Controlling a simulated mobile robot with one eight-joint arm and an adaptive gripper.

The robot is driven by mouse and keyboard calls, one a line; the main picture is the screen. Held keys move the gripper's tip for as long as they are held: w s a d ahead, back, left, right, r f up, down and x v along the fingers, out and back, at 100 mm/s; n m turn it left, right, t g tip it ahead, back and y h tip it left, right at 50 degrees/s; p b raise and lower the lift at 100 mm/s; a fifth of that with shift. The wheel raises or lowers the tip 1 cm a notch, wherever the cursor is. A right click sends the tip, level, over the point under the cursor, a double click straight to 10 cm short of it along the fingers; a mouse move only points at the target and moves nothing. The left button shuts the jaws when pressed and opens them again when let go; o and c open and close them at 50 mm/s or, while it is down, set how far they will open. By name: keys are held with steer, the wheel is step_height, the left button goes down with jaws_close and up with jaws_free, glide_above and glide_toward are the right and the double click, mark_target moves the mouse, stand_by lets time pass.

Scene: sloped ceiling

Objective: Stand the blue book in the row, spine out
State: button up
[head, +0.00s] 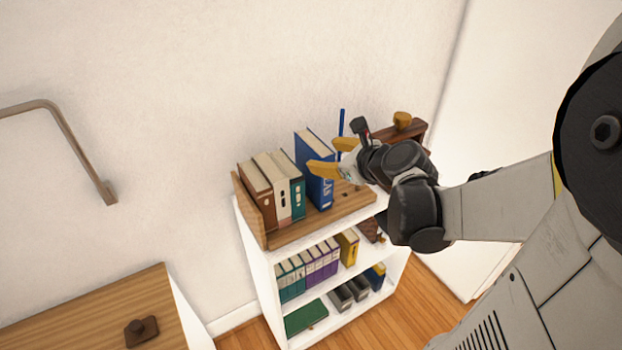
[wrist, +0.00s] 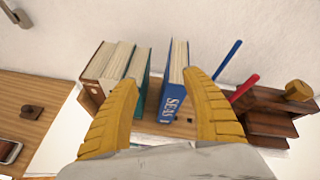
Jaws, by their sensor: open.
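The blue book (head: 312,172) stands on the shelf's wooden top, its lettered spine facing out, with a gap between it and the teal book (head: 298,198). In the wrist view the blue book (wrist: 173,95) shows between my fingers, closer to the right one. The row left of the gap holds a brown book (head: 255,190), a cream book (head: 276,190) and the teal one. My gripper (head: 333,157) is open at the blue book's upper right; it also shows open in the wrist view (wrist: 160,78). Whether a finger touches the book I cannot tell.
A wooden end panel (head: 252,210) closes the row's left side. Blue and red sticks (wrist: 228,60) (wrist: 244,88) and a brown stepped holder (wrist: 268,115) with a yellow-brown piece (head: 402,120) stand on the right. Lower shelves (head: 330,290) hold binders and boxes. A wooden table (head: 95,315) is at lower left.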

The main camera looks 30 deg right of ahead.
steer(key=s+a+n+g, duration=0.2)
steer(key=s+a+n, duration=0.5)
steer(key=n, duration=0.8)
steer(key=s+a+n+g+h, duration=0.1)
steer(key=s+a+n+g, duration=0.2)
steer(key=s+a+n, duration=0.5)
steer(key=n, duration=0.8)
steer(key=shift+s+f+g, duration=0.25)
steer(key=shift+s+g, duration=0.05)
steer(key=shift+s, duration=0.1)
